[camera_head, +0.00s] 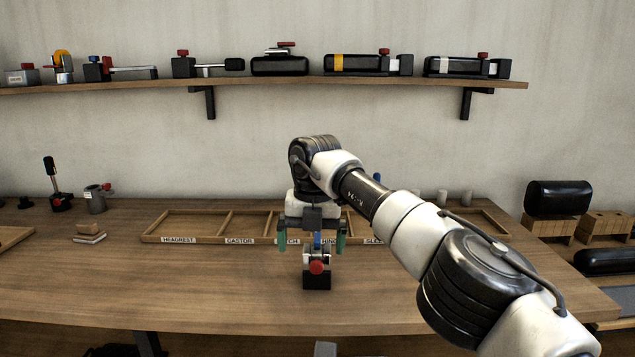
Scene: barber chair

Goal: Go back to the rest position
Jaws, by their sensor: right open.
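My right arm reaches in from the right, and its right gripper (312,238) points down over the table with its green-tipped fingers spread open. A small black and white device with a red knob (316,267) stands upright on the table just below and in front of the gripper. My left gripper is not in view.
A shallow wooden tray (190,240) with labelled compartments lies behind, partly hidden by my arm. A wall shelf (250,79) above holds several devices. Small items stand at the left, and a black roll (558,198) on a wooden stand at the right. The front left tabletop (180,290) is clear.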

